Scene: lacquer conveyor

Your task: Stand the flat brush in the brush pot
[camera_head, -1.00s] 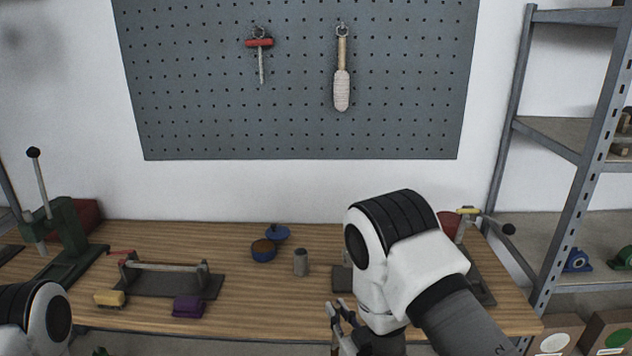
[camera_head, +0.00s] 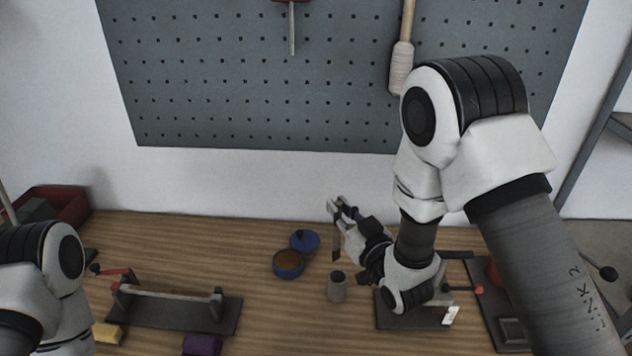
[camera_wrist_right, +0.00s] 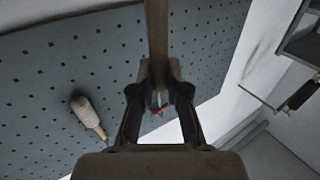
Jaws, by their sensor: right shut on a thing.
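The flat brush (camera_head: 337,246) is a narrow brown strip in the head view, hanging roughly upright below my right gripper (camera_head: 342,206). My right gripper is shut on it. In the right wrist view the brush (camera_wrist_right: 157,38) runs up from between the fingers (camera_wrist_right: 158,85). A small grey cylinder (camera_head: 337,290), seemingly the brush pot, stands upright on the bench below the brush, and a gap shows between them. My left gripper is out of view; only part of my left arm shows.
A blue bowl (camera_head: 288,270) with brown contents and a blue lid (camera_head: 304,240) stand just left of the pot. A dark fixture (camera_head: 400,318) lies under my right forearm. A rack on a dark base (camera_head: 170,312) stands at left. A pegboard (camera_head: 240,100) hangs behind.

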